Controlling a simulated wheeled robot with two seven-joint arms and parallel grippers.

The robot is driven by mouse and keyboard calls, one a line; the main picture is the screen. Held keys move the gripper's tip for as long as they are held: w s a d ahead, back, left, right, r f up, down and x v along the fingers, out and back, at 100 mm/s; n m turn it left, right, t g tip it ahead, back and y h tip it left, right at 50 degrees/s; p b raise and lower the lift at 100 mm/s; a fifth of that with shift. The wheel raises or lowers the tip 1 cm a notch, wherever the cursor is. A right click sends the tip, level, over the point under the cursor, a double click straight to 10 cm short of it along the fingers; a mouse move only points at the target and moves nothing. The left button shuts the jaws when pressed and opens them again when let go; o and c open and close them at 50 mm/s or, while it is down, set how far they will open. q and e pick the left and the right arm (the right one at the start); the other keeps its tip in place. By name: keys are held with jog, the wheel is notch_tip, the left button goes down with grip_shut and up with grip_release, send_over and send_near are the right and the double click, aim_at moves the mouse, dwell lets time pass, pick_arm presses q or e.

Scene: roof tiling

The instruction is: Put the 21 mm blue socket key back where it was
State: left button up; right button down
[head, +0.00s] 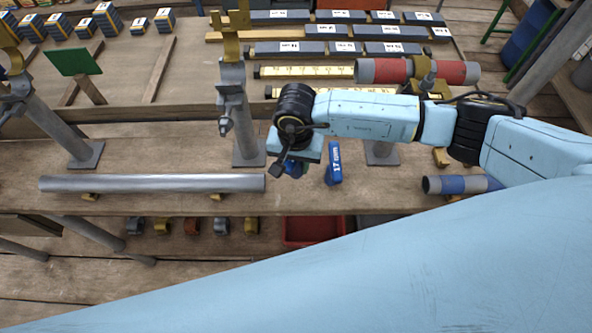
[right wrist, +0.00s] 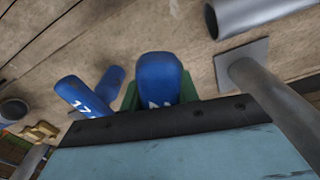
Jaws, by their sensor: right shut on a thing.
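My right gripper (head: 284,170) reaches down over the wooden deck from the right, left of a blue socket key marked 17 (head: 334,163). It is shut on a blue socket key (head: 294,168), mostly hidden under the hand in the head view. In the right wrist view the held key (right wrist: 160,78) stands out beyond the hand, and its number is partly cut off by the hand. The key marked 17 (right wrist: 80,95) and another blue piece (right wrist: 110,82) show left of it. Green edges show beside the held key. My left gripper is not in view.
A grey tube (head: 150,183) lies on the deck at left. Upright steel posts (head: 243,125) stand close by. A red tray (head: 313,230) sits on a lower level. A blue-and-grey tube (head: 462,185) lies at right. Tiles are stacked at the back.

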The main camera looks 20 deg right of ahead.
jog(key=shift+f, duration=0.35)
notch_tip(320, 180, down, 2)
jog(key=shift+f, duration=0.5)
jog(key=shift+f+b, duration=0.15)
jog(key=shift+b, duration=0.15)
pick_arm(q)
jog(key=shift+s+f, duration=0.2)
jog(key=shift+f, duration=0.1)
pick_arm(e)
jog(key=c, duration=1)
grip_release()
jog(key=shift+c, duration=0.2)
